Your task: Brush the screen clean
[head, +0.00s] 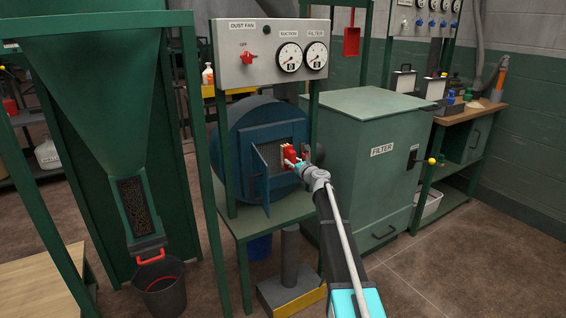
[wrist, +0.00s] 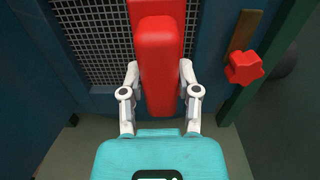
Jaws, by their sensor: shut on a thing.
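My gripper (wrist: 161,95) is shut on a red brush (wrist: 160,58), with a finger on each side of its handle in the wrist view. The brush also shows in the head view (head: 291,156), at the open front of the blue fan housing (head: 248,122). The screen (wrist: 98,38) is a grey wire mesh inside the opening, behind the brush. I cannot tell whether the brush touches it. The part of the screen behind the brush is hidden. The small blue door (head: 262,180) of the housing stands open to the left.
A red star knob (wrist: 244,67) sits right of the opening. The control panel (head: 270,54) hangs above the housing. The green filter cabinet (head: 370,160) stands close to the right. A black bucket (head: 160,290) stands on the floor at left.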

